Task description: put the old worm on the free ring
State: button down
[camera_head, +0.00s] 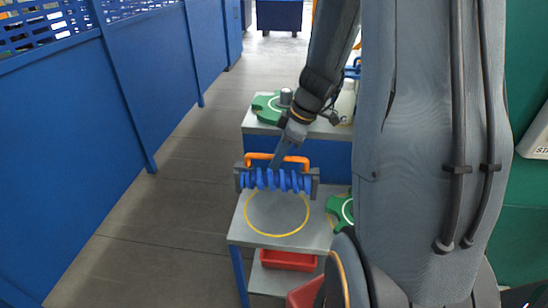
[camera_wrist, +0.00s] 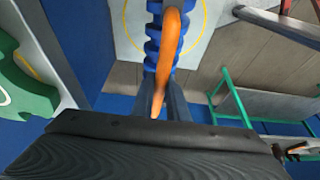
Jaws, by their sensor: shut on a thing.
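The worm (camera_head: 276,181) is a blue screw between two dark grey end plates, with an orange handle (camera_head: 262,156) on top. My gripper (camera_head: 284,158) is shut on the handle, and the worm hangs level, sideways in the head view. The wrist view shows the blue worm (camera_wrist: 154,45) beyond the orange handle (camera_wrist: 166,60) and my gripper's fingers (camera_wrist: 162,103). A yellow ring (camera_head: 275,236) is marked on the grey table top, just below the worm in the head view. It is bare inside; the worm covers its far edge. Its line also shows in the wrist view (camera_wrist: 204,18).
The grey table (camera_head: 240,225) has a red bin (camera_head: 288,260) on its lower shelf. A green part (camera_head: 343,210) sits right of the ring, partly behind my arm. Another green part (camera_head: 263,110) and a pale bottle (camera_head: 345,102) stand on the farther surface. A blue wall runs along the left.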

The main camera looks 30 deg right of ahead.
aim_at(276, 172)
jog(key=shift+f+b, duration=1.45)
jog(key=shift+f, duration=1.05)
notch_tip(276, 172, down, 3)
jog(key=b, duration=0.4)
jog(key=shift+f, duration=0.1)
jog(key=shift+b, duration=0.55)
jog(key=shift+f+b, duration=0.35)
jog(key=shift+b, duration=0.2)
jog(key=c, duration=1.6)
grip_release()
jog(key=shift+s, duration=0.1)
jog(key=shift+c, duration=0.2)
jog(key=shift+v, duration=3.9)
